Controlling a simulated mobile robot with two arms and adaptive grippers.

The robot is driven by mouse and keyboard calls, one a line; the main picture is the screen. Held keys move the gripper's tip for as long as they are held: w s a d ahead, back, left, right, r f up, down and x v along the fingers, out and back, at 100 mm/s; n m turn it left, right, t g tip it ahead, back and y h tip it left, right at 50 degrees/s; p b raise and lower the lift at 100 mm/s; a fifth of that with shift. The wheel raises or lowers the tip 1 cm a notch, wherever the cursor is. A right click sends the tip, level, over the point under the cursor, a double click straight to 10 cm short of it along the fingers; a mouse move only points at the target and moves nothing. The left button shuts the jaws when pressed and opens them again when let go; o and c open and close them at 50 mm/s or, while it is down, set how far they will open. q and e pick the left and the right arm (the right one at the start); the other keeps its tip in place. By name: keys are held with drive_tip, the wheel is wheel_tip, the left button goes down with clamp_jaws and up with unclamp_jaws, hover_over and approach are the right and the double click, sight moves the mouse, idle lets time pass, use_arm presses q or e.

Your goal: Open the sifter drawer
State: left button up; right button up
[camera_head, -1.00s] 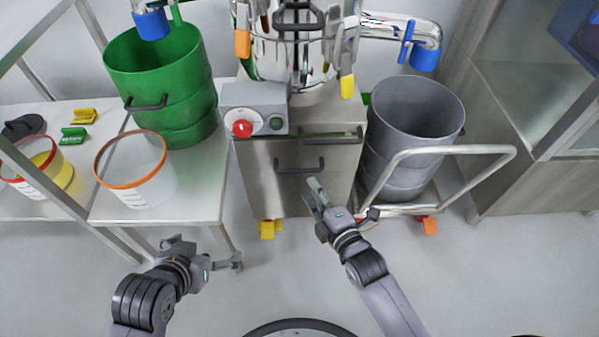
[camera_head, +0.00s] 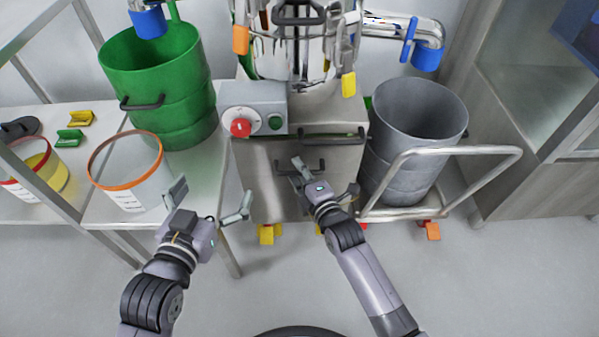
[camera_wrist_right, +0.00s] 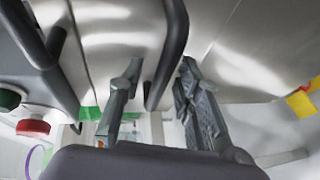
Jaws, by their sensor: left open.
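The sifter is a steel machine with a flat front panel (camera_head: 255,180). A dark lower handle (camera_head: 284,168) is on this front, with an upper dark handle (camera_head: 332,135) above it. My right gripper (camera_head: 325,175) is open at the lower handle and partly hides it. In the right wrist view a dark handle bar (camera_wrist_right: 172,50) shows between the two spread fingers of my right gripper (camera_wrist_right: 160,98); I cannot tell whether they touch it. My left gripper (camera_head: 214,189) is open and empty, in front of the left table's right edge.
A control box (camera_head: 252,100) with red and green buttons sits beside the upper handle. A green bin (camera_head: 165,95) and clear orange-rimmed container (camera_head: 128,178) stand on the left table (camera_head: 205,190). A grey bin (camera_head: 405,130) on a railed trolley (camera_head: 455,150) stands right. Floor in front is clear.

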drive_tip(key=shift+c, duration=0.3)
clamp_jaws()
idle(0.6)
